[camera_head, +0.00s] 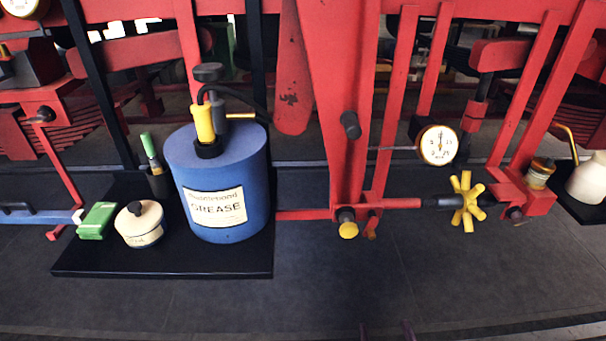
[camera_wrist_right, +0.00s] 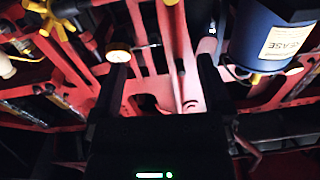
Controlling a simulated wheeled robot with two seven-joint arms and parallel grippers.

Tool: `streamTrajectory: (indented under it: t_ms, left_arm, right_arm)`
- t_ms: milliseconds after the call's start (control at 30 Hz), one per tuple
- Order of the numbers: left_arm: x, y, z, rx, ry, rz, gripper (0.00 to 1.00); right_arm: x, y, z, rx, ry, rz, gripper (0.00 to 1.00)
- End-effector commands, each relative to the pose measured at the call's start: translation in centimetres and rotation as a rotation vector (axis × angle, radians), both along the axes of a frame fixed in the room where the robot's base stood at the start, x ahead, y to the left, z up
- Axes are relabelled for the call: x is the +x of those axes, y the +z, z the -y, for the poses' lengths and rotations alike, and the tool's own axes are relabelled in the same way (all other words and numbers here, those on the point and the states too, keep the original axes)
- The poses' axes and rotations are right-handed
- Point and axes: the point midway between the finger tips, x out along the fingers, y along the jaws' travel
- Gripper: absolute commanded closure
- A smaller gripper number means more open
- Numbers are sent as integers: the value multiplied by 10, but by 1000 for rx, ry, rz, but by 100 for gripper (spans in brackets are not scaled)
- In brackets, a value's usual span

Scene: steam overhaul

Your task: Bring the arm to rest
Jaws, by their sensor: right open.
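My right gripper (camera_wrist_right: 162,70) shows in the right wrist view as two dark fingers spread well apart with nothing between them. Red frame bars lie beyond the fingers. In the head view only what look like its dark fingertips (camera_head: 386,331) show, low at the bottom edge, over the grey floor and apart from the red frame. The rest of the right arm is out of that view. My left gripper is in neither view.
A blue grease drum (camera_head: 219,190) stands on a black mat (camera_head: 220,262) at left, with a cream pot (camera_head: 140,225) and green block (camera_head: 97,221). The red frame (camera_head: 343,120) carries a gauge (camera_head: 438,145) and yellow handwheel (camera_head: 467,201). The front floor is clear.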

Motion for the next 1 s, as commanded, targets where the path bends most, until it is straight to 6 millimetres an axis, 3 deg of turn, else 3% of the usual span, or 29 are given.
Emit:
streamTrajectory:
  t_ms: [267, 433, 567, 767, 867, 967, 1000]
  left_arm:
    - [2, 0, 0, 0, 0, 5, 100]
    - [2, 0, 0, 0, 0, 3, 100]
    - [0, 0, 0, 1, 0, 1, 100]
    - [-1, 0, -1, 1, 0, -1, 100]
    - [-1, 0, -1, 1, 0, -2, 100]
    - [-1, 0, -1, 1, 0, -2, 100]
    - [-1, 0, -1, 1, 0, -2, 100]
  right_arm:
    - [1, 2, 55, -218, 72, 0, 1]
    - [5, 15, 104, -419, 139, 0, 1]
    - [-16, -40, 127, -474, 135, -214, 1]
    - [-75, -120, 182, -578, 109, -601, 1]
    - [-126, -158, 220, -639, 77, -849, 1]
    - [-196, -185, 263, -704, 22, -1136, 1]
    - [-229, -191, 281, -732, -7, -1259, 1]
